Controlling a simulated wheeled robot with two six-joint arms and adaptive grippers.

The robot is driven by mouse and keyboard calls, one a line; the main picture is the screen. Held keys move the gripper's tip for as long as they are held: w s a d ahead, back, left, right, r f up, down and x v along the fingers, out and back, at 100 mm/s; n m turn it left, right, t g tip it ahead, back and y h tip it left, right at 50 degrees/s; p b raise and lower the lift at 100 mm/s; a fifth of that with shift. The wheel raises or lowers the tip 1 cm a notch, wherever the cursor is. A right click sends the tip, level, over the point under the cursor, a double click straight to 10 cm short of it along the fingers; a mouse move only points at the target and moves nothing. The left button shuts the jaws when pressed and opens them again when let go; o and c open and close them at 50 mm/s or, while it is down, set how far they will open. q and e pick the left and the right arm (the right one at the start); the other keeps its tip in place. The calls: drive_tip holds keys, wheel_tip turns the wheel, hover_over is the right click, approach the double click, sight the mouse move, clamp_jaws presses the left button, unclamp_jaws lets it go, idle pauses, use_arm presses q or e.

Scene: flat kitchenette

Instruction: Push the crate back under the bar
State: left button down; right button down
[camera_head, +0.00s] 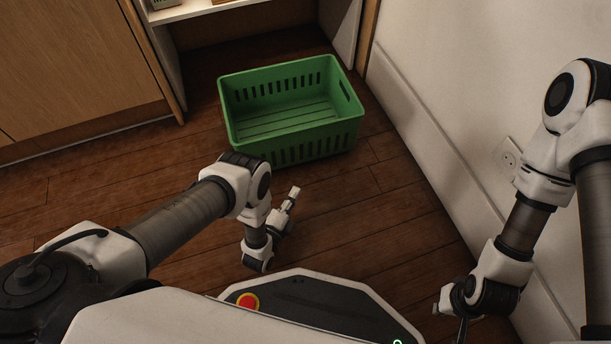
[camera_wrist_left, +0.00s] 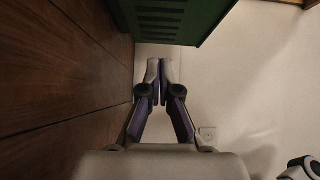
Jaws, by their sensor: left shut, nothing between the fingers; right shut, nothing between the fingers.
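The green crate (camera_head: 295,146) is empty and stands upright on the wooden floor, in front of the open recess under the bar (camera_head: 258,32). Its near side also shows at the top of the left wrist view (camera_wrist_left: 172,18). My left gripper (camera_head: 295,192) is shut and empty, in front of the crate's near side and apart from it. In the left wrist view its closed fingertips (camera_wrist_left: 153,64) sit just below the crate's edge. My right gripper (camera_head: 440,303) is at the lower right, far from the crate, and partly hidden by its own wrist.
A wooden cabinet (camera_head: 75,65) stands to the left of the recess. A white wall (camera_head: 480,70) with a baseboard and a socket (camera_head: 508,156) runs along the right. The floor (camera_head: 385,210) between the crate and my base is clear.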

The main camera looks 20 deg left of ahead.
use_arm(q)
drive_tip(key=b, duration=0.5)
approach(309, 149)
drive_tip(key=w+d, duration=0.2)
drive_tip(key=d, duration=0.2)
drive_tip(key=w+a+b, duration=0.2)
drive_tip(key=w, duration=0.1)
drive_tip(key=shift+w+f, duration=0.2)
drive_tip(key=shift+w+a+r, duration=0.15)
drive_tip(key=shift+w+a, duration=0.1)
drive_tip(key=shift+w, duration=0.1)
drive_tip(key=shift+r, duration=0.1)
drive_tip(key=shift+a, duration=0.1)
